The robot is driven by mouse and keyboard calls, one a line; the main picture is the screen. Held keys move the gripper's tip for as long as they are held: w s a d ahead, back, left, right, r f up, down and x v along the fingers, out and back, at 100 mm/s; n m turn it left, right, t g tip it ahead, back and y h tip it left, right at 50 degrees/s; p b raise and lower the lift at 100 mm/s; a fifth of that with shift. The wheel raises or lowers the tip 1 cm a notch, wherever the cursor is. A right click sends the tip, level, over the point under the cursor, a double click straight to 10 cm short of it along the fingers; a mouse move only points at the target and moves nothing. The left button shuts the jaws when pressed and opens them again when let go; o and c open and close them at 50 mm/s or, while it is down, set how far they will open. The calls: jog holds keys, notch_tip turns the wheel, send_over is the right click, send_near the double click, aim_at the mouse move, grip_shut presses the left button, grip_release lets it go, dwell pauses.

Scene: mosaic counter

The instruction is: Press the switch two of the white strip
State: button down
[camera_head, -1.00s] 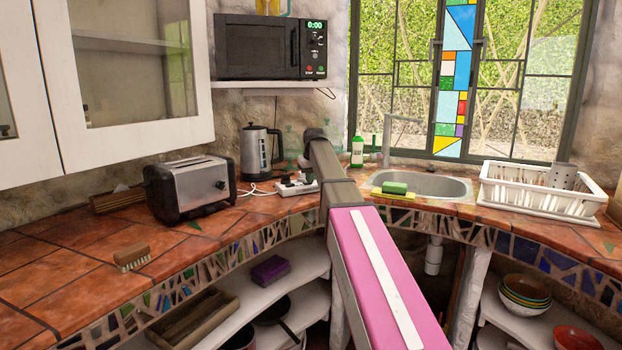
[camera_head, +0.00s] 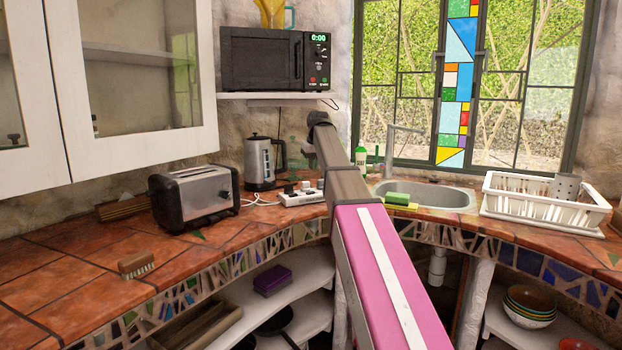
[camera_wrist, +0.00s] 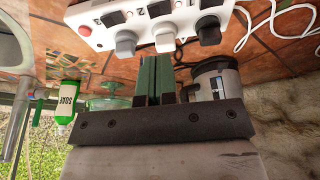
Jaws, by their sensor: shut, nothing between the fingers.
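The white strip (camera_head: 302,197) lies on the tiled counter below the microwave, left of my arm in the head view. In the wrist view the white strip (camera_wrist: 92,12) crosses the top, cut off by the edge. A figure that looks like 2 shows near the middle plug (camera_wrist: 163,38). My gripper (camera_wrist: 154,58) shows as two dark green fingers, shut and empty, with tips just below the plugs. Contact cannot be told.
A kettle (camera_head: 260,163) and a toaster (camera_head: 196,198) stand left of the strip. A white cord lies beside it. Green glassware (camera_wrist: 108,103) and a soap bottle (camera_wrist: 67,98) are near my gripper. The sink (camera_head: 432,197) and dish rack (camera_head: 545,207) are to the right.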

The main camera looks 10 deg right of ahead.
aim_at(312, 192)
jog(key=shift+v, duration=1.8)
jog(key=shift+w+d, duration=0.1)
jog(key=shift+d, duration=0.1)
jog(key=shift+w+a+r, duration=0.15)
jog(key=shift+a+r, duration=0.1)
jog(key=x, duration=0.8)
jog(key=s+d+x, duration=0.1)
jog(key=x, duration=0.4)
jog(key=shift+a+f, duration=0.1)
jog(key=shift+f, duration=0.1)
jog(key=shift+w+f, duration=0.1)
jog(key=shift+f, duration=0.3)
